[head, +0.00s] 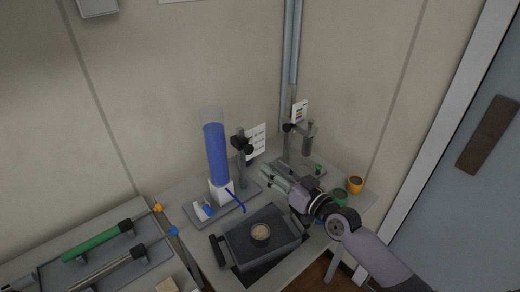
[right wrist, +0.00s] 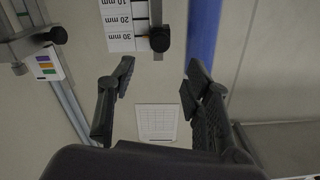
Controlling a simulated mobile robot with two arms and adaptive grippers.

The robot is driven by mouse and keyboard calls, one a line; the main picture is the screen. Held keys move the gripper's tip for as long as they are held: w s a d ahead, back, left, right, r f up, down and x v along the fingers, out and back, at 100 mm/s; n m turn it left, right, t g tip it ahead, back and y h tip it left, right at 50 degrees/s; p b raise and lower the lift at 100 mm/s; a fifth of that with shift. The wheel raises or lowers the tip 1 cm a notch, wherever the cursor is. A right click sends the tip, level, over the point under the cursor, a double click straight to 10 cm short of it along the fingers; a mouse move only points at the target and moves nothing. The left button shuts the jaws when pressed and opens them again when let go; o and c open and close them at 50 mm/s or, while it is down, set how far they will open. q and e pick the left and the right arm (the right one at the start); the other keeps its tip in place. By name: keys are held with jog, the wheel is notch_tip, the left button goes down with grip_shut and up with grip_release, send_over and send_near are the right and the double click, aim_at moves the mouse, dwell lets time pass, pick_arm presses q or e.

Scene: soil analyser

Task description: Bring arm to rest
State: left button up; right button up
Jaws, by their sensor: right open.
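My right gripper (head: 272,179) reaches in from the lower right over the table (head: 187,192) in the head view. It is open and empty above the back of the table, behind the dark tray. In the right wrist view its two dark fingers (right wrist: 158,85) stand apart with nothing between them. Beyond them are a wall with a sheet and a scale card marked 10, 20 and 30 mm (right wrist: 120,22). My left gripper is not seen in either view.
A tall blue-filled cylinder (head: 216,152) stands left of the gripper. Two clamp stands are behind. Orange (head: 355,184) and green (head: 339,196) cups sit right. Long tools, one green (head: 92,244), lie left.

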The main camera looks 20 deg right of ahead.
jog(key=s+a+f+n+g, duration=0.3)
jog(key=s+a+f+g, duration=0.5)
jog(key=s+f, duration=0.4)
jog(key=s+d+f+m+g+h, duration=0.1)
jog(key=s+d+f+g+h, duration=0.15)
jog(key=s, duration=0.75)
jog(key=s+d+f+m+g+h, duration=0.1)
jog(key=s+d+g+h, duration=0.2)
jog(key=s, duration=0.7)
notch_tip(320, 180, down, 26)
jog(key=g, duration=0.1)
jog(key=s+d+f+g, duration=0.1)
jog(key=s+d+f, duration=0.1)
jog(key=s+f, duration=1.4)
jog(key=shift+s+f+h, duration=0.25)
jog(key=shift+s+h, duration=0.1)
jog(key=shift+s, duration=0.45)
